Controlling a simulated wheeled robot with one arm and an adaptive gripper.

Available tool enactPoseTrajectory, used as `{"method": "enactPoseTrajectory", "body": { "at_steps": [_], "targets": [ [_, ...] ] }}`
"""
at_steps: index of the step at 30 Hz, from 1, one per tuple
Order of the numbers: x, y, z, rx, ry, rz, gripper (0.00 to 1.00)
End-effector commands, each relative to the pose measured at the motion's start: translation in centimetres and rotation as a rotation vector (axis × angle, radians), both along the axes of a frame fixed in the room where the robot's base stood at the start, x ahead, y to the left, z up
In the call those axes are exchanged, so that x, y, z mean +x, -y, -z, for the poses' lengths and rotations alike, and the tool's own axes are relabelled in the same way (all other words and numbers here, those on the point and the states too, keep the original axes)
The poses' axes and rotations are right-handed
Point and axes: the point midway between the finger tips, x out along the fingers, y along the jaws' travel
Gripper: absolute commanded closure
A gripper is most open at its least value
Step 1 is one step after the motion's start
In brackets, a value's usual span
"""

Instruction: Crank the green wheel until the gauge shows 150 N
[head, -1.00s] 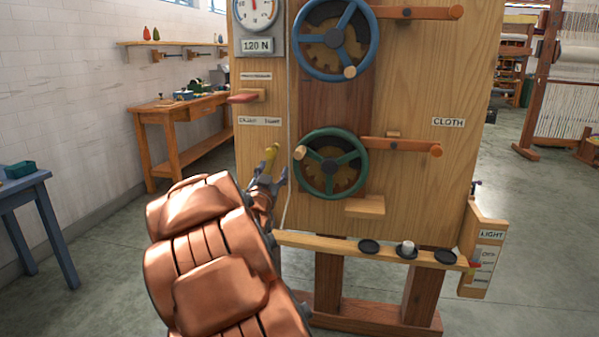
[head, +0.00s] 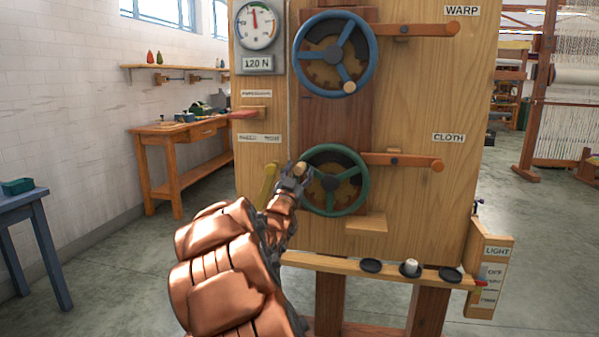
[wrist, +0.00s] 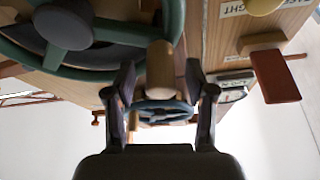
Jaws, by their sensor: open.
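The green wheel (head: 335,181) is mounted low on the wooden panel, with a wooden crank knob (head: 300,170) on its left rim. My gripper (head: 294,176) is at that knob. In the wrist view the knob (wrist: 159,68) stands between the open fingers of my gripper (wrist: 160,95), with gaps visible on both sides. The gauge (head: 257,26) at upper left has its needle near upright, and the plate (head: 258,64) under it reads 120 N. My arm hides a lower left part of the panel.
A blue wheel (head: 335,54) labelled WARP sits above the green one. Wooden levers (head: 400,160) reach right from each wheel. A red-tipped peg (head: 248,114) and yellow handle (head: 266,184) are on the left. A narrow shelf (head: 335,262) with black discs runs below.

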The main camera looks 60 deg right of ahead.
Motion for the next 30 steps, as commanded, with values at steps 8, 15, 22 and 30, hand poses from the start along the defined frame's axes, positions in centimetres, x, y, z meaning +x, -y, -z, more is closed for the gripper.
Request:
{"method": "enactPoseTrajectory", "body": {
  "at_steps": [8, 15, 22, 30],
  "targets": [
    [0.28, 1.1, -0.54, 0.0, 0.002, -0.002, 0.45],
    [0.29, 1.14, -0.56, 0.001, 0.001, -0.002, 0.45],
    [0.29, 1.14, -0.54, 0.001, 0.001, -0.002, 0.65],
    [0.28, 1.14, -0.54, 0.001, 0.001, -0.002, 0.93]
  ]
}}
